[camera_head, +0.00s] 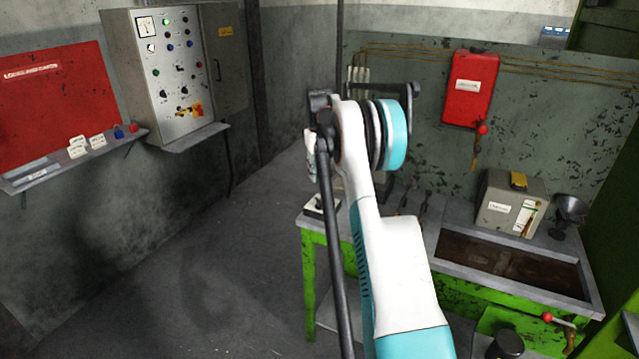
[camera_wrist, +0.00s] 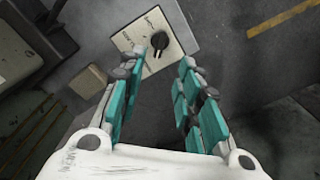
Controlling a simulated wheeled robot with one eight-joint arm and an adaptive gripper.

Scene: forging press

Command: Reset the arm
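My gripper (camera_wrist: 156,100) is open in the wrist view. Its two teal-padded fingers stand apart, with nothing between them but the view of the floor and a pale plate (camera_wrist: 136,50) with a dark knob below. In the head view my white and teal arm reaches up over the green workbench (camera_head: 309,280). The gripper itself is mostly hidden behind the arm there.
A grey control cabinet (camera_head: 175,75) and a red board (camera_head: 55,105) with a small shelf are on the left wall. A red box (camera_head: 471,88) hangs behind the bench. A grey box (camera_head: 510,203) and a dark trough (camera_head: 510,262) are on the bench. The floor at left is clear.

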